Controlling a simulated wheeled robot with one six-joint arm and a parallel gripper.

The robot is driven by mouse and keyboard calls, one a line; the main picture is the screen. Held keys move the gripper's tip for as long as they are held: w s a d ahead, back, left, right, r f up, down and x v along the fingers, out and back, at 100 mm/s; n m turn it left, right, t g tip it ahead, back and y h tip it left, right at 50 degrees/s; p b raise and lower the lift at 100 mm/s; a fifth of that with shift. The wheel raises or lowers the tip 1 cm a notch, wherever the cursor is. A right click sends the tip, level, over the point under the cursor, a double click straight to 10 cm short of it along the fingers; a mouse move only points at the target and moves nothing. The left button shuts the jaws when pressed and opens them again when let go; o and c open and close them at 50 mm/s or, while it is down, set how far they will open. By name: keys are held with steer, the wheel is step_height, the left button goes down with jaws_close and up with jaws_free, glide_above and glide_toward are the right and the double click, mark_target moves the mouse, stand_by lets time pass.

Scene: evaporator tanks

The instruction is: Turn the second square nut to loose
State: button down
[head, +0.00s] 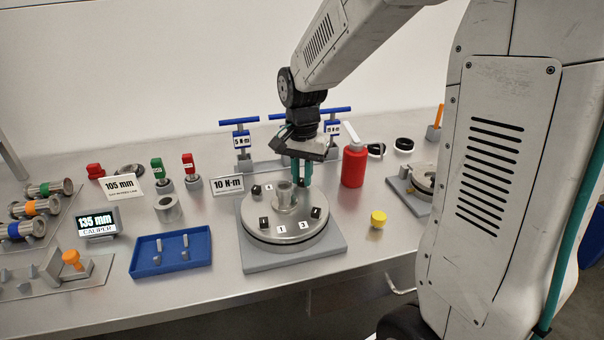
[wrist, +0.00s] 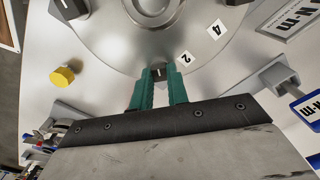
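A round grey flange lid (head: 262,228) with a central hub lies on a square grey base. Black square nuts sit around its rim, with white number labels beside them. In the wrist view the label "2" (wrist: 185,58) is beside one black nut (wrist: 159,72). My gripper (head: 302,184) points down at the far right rim of the lid. Its green fingers (wrist: 160,76) stand on both sides of that nut, and appear closed against it. Other nuts (head: 264,222) (head: 315,213) stand free on the lid.
A "10 N-m" sign (head: 227,185) stands left of the lid. A red bottle (head: 354,165) stands right of my gripper, and a yellow knob (head: 378,219) nearer the front. Blue T-handled tools (head: 239,138) stand behind. A blue tray (head: 146,262) with pegs is at the left.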

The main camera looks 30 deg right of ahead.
mark_target(302, 179)
steer(key=shift+n, duration=3.1)
steer(key=c, duration=1.4)
jaws_free()
steer(key=shift+o, duration=0.2)
step_height(302, 179, up, 8)
steer(key=shift+f, duration=0.1)
